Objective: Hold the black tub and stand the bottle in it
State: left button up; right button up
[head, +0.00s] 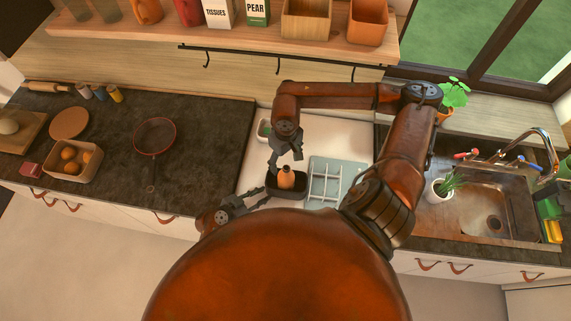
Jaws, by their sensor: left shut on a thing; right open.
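The black tub (288,193) sits on the white section of counter. The orange bottle (286,178) stands upright, or nearly so, inside it, with its lower part hidden by the tub's front wall. My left gripper (264,191) comes in from the lower left and is shut on the tub's left side. My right gripper (283,162) hangs just above and behind the bottle with its fingers open. I cannot tell whether its fingertips touch the bottle.
A pale divided rack (325,184) stands close right of the tub. A small green-and-white container (264,130) is behind it at left. The sink (483,217) with a potted plant (440,189) lies right. A pan (154,137) rests on the dark counter at left.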

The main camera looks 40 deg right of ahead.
pick_arm(q)
jog(key=shift+s+d+r, duration=0.1)
jog(key=shift+s+d, duration=0.2)
jog(key=shift+s, duration=0.1)
pick_arm(e)
jog(key=shift+r, duration=0.1)
pick_arm(q)
jog(key=o, duration=0.9)
jog(key=shift+c, duration=0.2)
pick_arm(e)
jog(key=shift+s, duration=0.1)
pick_arm(q)
jog(key=shift+o, duration=0.4)
jog(key=shift+w, duration=0.1)
pick_arm(e)
jog(key=shift+d, duration=0.1)
pick_arm(q)
jog(key=shift+w+a, duration=0.1)
jog(key=shift+a, duration=0.1)
jog(key=v, duration=1.2)
